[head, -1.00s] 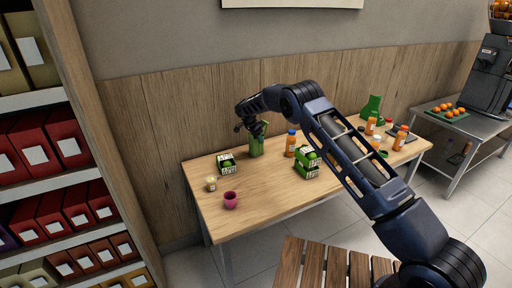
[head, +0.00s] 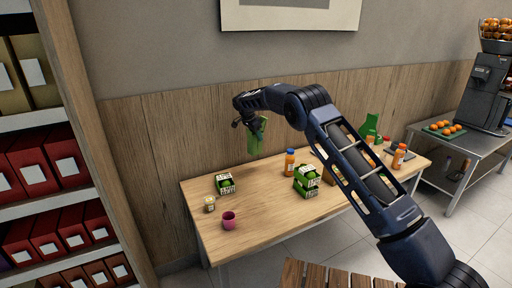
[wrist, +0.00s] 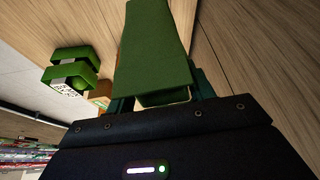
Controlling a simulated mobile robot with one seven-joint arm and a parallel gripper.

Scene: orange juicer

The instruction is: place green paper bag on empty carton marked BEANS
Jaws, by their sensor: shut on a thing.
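My gripper (head: 255,122) is shut on the green paper bag (head: 256,142) and holds it in the air above the back of the table. The bag also fills the top middle of the wrist view (wrist: 154,45). A green and white carton (head: 225,185) stands on the table, left of and below the bag. Other green and white cartons (head: 306,182) are stacked on the table to the right. Cartons also show at the left of the wrist view (wrist: 72,68). Their lettering is too small to read surely.
On the wooden table (head: 262,205) are a jar (head: 210,204), a pink cup (head: 229,220) and an orange bottle (head: 290,163). More bottles (head: 398,156) and a green thing (head: 368,127) stand at the right, partly behind my arm. The table's middle is clear.

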